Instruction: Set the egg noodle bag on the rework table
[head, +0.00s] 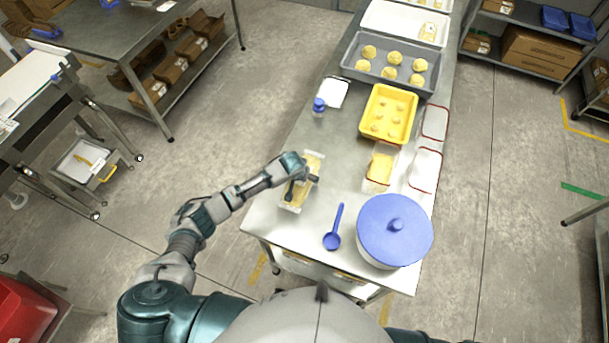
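A clear bag with yellow contents (296,204), which looks like the egg noodle bag, lies near the left edge of the steel table (270,220) in front of me. My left gripper (301,186) is over the middle of this bag, with its dark fingers spread toward the bag's two sides. The gripper hides the middle of the bag, and I cannot tell whether the fingers are closed on it. A second pack with yellow contents (381,168) lies farther right. My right gripper is out of view. I cannot tell which surface is the rework table.
Behind are a yellow tray (388,88), a grey tray (352,66), a blue-capped bottle (319,106) and red-rimmed containers (425,168). Another steel table (120,35) stands back left.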

